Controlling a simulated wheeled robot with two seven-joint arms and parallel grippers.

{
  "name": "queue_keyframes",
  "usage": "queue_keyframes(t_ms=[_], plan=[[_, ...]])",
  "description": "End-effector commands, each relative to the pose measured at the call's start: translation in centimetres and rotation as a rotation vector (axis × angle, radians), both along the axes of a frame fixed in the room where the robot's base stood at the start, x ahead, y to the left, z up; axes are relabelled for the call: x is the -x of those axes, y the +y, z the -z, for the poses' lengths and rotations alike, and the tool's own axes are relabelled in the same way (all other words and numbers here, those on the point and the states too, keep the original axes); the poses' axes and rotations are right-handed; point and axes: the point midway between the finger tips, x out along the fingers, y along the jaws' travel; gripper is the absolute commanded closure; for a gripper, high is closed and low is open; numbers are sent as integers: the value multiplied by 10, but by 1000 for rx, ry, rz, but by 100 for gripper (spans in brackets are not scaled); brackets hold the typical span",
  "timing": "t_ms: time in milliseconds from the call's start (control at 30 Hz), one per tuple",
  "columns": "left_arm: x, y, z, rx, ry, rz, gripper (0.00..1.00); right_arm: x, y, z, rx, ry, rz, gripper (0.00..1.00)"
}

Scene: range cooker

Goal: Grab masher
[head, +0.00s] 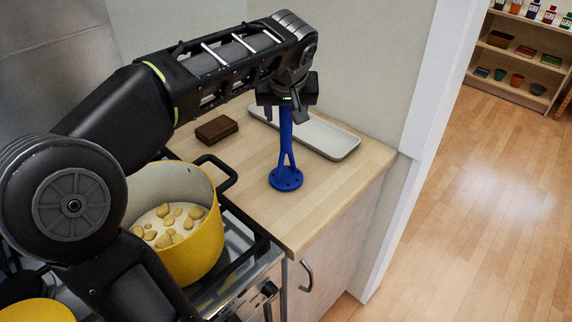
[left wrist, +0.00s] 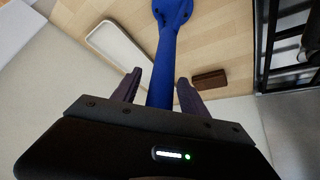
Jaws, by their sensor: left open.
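The blue masher (head: 286,160) stands upright on the wooden counter in the head view, its round perforated head down and its handle up. My left gripper (head: 288,108) is above it with the fingers pointing down around the top of the handle. In the left wrist view the blue masher (left wrist: 161,70) runs up between the two dark fingers of my left gripper (left wrist: 155,88). The fingers are apart, with a visible gap on each side of the handle. The top of the handle is hidden by the gripper body. My right gripper is not in view.
A yellow pot (head: 205,243) with potatoes in pale liquid stands on the cooker, left of the masher. A white tray (head: 335,146) and a brown block (head: 216,129) lie on the counter (head: 245,195) behind the masher. Walls close off the back. The counter's front right is clear.

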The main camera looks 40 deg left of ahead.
Motion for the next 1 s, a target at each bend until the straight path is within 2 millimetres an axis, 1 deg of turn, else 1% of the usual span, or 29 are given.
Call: queue_keyframes(t_ms=[600,1000], plan=[[-1,0,1,0,-1,1,50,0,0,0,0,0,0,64],[-1,0,1,0,-1,1,82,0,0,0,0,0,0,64]])
